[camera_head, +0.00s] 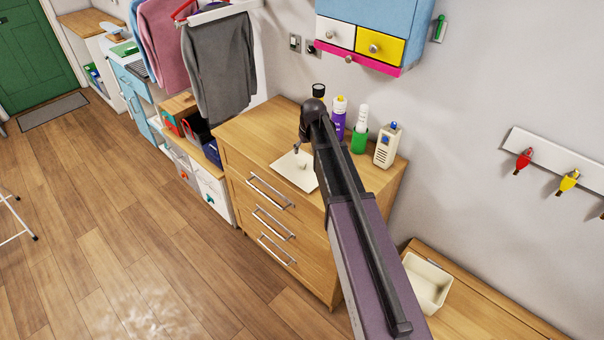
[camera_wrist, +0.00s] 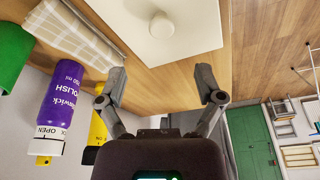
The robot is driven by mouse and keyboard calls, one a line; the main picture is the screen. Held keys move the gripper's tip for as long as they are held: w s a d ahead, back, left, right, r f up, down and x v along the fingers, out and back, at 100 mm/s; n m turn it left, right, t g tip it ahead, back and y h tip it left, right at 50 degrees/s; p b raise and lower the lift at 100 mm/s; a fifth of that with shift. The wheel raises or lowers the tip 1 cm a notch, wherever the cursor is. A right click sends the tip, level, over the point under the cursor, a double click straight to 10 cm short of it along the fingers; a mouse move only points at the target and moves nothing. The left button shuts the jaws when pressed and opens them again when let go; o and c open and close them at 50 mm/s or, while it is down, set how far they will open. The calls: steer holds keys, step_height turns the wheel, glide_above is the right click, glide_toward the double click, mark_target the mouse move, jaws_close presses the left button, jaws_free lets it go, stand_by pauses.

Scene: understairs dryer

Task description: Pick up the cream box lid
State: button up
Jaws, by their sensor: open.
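The cream box lid (camera_head: 294,171) is a flat square plate lying on the wooden dresser top, left of my arm. In the wrist view the lid (camera_wrist: 190,38) is at the top, with a round cream knob (camera_wrist: 163,25) in its middle. My gripper (camera_wrist: 162,82) is open and empty. Its two fingertips are spread apart, and the lid and knob show beyond them, not between them. In the head view my gripper (camera_head: 299,148) shows only as a small part over the lid; my arm hides the rest and the lid's right side.
An open cream box (camera_head: 428,283) sits on a lower wooden surface at right. A wall cabinet (camera_head: 375,25) hangs above.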

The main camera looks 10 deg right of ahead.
mark_target(302, 162)
steer(key=shift+b+x, duration=1.65)
steer(key=shift+x, duration=0.4)
steer(key=shift+f, duration=0.15)
steer(key=shift+b+x, duration=2.45)
steer(key=shift+b, duration=0.1)
steer(key=shift+s+a, duration=0.1)
steer(key=shift+s, duration=0.05)
jaws_close()
